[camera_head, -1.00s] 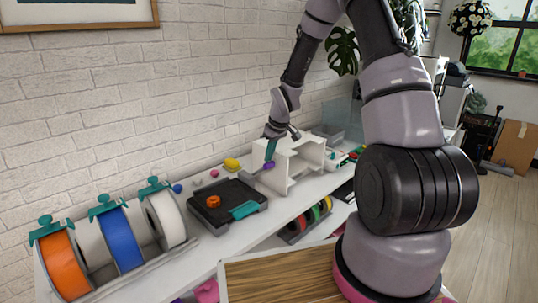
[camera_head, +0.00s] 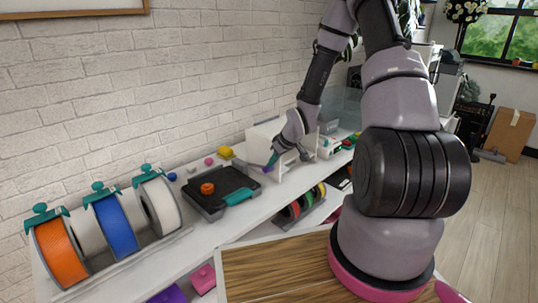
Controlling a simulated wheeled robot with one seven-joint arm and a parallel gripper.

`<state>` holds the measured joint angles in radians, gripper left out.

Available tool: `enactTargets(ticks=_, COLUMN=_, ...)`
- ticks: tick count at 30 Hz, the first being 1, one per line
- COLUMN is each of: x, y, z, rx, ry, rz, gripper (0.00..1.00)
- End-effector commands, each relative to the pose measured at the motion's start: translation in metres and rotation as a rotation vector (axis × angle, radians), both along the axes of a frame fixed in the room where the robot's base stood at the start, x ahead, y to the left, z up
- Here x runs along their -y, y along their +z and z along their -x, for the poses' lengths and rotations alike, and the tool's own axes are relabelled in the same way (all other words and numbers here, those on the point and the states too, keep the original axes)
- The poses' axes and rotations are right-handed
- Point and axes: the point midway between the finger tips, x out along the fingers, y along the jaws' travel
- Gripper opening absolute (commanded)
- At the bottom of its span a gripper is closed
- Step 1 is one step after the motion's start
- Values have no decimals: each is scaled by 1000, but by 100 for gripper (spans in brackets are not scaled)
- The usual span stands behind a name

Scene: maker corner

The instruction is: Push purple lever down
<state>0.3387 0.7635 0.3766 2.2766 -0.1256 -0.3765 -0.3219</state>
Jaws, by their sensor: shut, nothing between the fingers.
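The purple lever (camera_head: 267,168) is a small purple piece at the left side of the white open-fronted box (camera_head: 262,133) on the white counter. A short teal part (camera_head: 273,158) shows right above it. My gripper (camera_head: 277,158) reaches down from the upper right, in front of the box. Its fingers are shut, small in the picture and partly merged with the teal part. I cannot tell whether they touch the lever. Much of the box is hidden behind my wrist.
A black tray device with an orange knob (camera_head: 207,188) sits left of the box. Orange (camera_head: 60,254), blue (camera_head: 116,228) and white spools (camera_head: 160,205) stand at the left. A wooden board (camera_head: 275,268) is in front.

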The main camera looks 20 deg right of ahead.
Motion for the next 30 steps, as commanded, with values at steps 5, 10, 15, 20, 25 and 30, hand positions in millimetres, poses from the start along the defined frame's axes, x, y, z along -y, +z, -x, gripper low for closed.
enactTargets(ticks=5, x=3, y=-18, z=7, rx=-2, ry=0, rz=0, gripper=0)
enactTargets(ticks=10, x=5, y=-29, z=9, rx=-1, ry=-1, rz=0, gripper=0)
enactTargets(ticks=15, x=6, y=-34, z=10, rx=0, ry=-1, rz=1, gripper=0)
enactTargets(ticks=20, x=6, y=-35, z=10, rx=0, ry=-1, rz=1, gripper=0)
enactTargets(ticks=25, x=6, y=-35, z=10, rx=0, ry=-1, rz=0, gripper=0)
enactTargets(ticks=30, x=6, y=-35, z=10, rx=0, ry=-1, rz=0, gripper=0)
